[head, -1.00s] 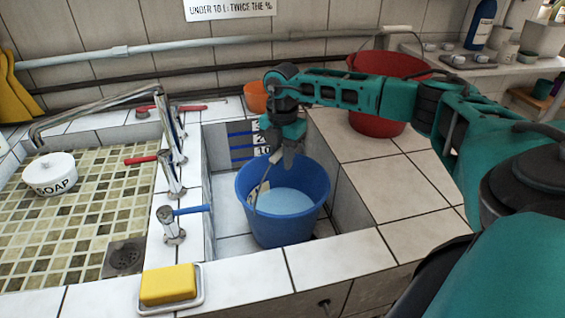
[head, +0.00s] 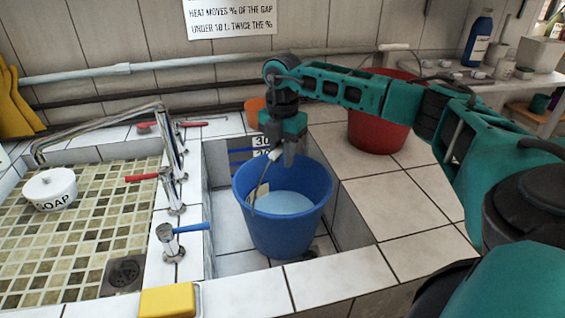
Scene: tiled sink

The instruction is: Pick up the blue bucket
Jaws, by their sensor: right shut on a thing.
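The blue bucket (head: 285,232) is upright in the tiled basin on the right and holds pale liquid (head: 283,202). Its thin handle with a pale grip (head: 262,191) hangs at the left inside of the bucket. My right gripper (head: 289,160) points down at the far rim of the bucket and is shut on it. The exact contact at the fingertips is too small to see clearly. The bucket's underside is hidden, so I cannot tell how far it is from the basin floor. My left gripper is not in view.
Tiled basin walls (head: 352,222) surround the bucket closely. A blue-handled tap (head: 190,228) stands left of it, with a yellow sponge (head: 167,301) at the front. An orange pot (head: 256,112) and red bucket (head: 377,134) stand behind.

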